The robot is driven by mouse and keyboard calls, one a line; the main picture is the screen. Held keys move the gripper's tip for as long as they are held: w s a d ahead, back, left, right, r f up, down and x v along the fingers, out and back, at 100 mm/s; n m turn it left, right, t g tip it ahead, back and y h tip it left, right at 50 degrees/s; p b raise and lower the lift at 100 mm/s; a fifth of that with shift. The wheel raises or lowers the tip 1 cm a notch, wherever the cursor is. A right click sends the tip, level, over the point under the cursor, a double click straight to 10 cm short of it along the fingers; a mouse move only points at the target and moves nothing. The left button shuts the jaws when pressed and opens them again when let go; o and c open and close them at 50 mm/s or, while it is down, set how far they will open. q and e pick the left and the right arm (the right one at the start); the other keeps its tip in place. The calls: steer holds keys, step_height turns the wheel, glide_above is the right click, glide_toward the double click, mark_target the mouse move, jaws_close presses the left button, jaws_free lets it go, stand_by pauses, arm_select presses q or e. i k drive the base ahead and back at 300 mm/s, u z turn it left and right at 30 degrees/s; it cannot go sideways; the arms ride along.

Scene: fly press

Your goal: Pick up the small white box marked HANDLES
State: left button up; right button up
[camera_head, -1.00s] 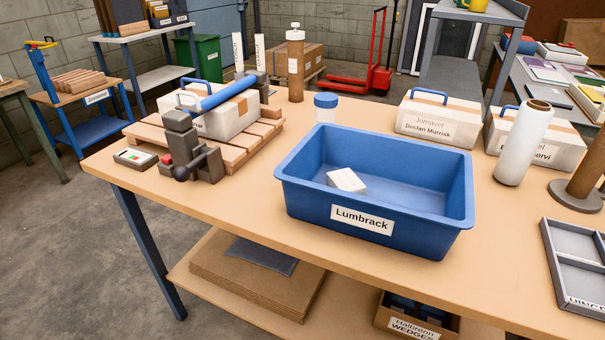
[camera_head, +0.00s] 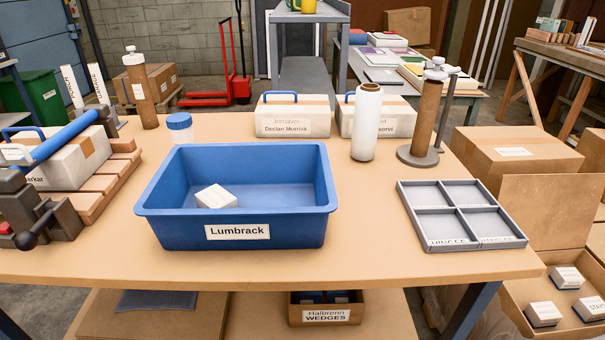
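A small white box (camera_head: 216,197) lies inside the blue tub labelled Lumbrack (camera_head: 290,228), left of its middle. I cannot read any marking on this box. Several small white-topped boxes (camera_head: 543,313) sit in an open cardboard carton (camera_head: 515,294) at the lower right. One of them (camera_head: 590,307) has lettering that seems to start with STA; the others' lettering is too small to read. I cannot make out the word HANDLES anywhere. Neither of my grippers is in view.
A grey divided tray (camera_head: 407,213) lies on the table (camera_head: 370,220) right of the tub. A white roll (camera_head: 366,122), a brown post on a round base (camera_head: 418,154) and two long white boxes (camera_head: 292,118) stand behind. A press (camera_head: 35,215) stands left. The table's front right is clear.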

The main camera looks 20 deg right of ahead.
mark_target(543, 315)
steer(key=z, duration=3.65)
steer(key=i, duration=2.45)
steer(key=u, duration=2.15)
